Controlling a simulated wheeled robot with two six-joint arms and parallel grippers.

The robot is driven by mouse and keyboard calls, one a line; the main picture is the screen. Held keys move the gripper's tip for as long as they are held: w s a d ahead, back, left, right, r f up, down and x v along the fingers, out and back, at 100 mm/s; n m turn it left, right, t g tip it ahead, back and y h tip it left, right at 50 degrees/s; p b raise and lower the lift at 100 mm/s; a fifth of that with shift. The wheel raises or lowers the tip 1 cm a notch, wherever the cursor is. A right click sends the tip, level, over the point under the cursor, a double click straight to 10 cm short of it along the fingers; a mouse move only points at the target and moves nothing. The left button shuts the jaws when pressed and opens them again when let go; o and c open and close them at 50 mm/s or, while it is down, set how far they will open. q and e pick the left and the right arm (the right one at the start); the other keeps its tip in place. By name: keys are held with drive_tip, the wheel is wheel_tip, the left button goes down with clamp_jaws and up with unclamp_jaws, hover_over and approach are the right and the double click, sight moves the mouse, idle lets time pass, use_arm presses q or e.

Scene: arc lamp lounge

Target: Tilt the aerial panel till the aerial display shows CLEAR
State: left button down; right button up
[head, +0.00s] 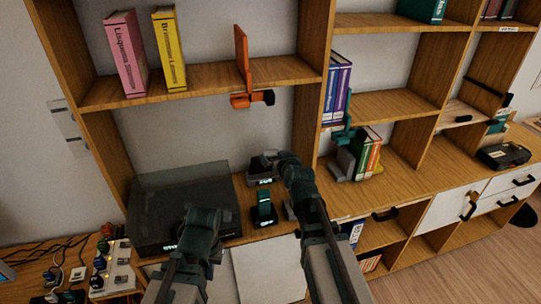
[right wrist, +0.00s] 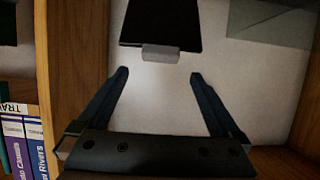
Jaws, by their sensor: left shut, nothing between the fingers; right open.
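A dark flat panel (right wrist: 162,22) with a pale grey tab (right wrist: 160,53) on its near edge shows in the right wrist view; it looks like the aerial panel. My right gripper (right wrist: 158,82) is open, its fingers apart on either side below the tab, with nothing between them. In the head view a grey and dark unit (head: 258,164) with a small lit readout (head: 264,181) is beside my right gripper (head: 276,160). A small dark stand (head: 264,207) with a lit readout is in front. Neither readout is legible. My left gripper (head: 208,217) is shut and empty, before the dark glass-topped box.
The dark box (head: 165,205) fills the left of the counter. An orange divider (head: 241,52) and orange clamp (head: 252,98) are on the shelf above. Books (head: 368,152) stand in the bay to the right. Wooden uprights (head: 322,110) bound the bay.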

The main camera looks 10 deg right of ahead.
sight(271, 151)
drive_tip(key=b+x, duration=0.2)
drive_tip(key=x, duration=0.5)
drive_tip(key=shift+w+f, duration=0.15)
drive_tip(key=shift+w, duration=0.1)
clamp_jaws()
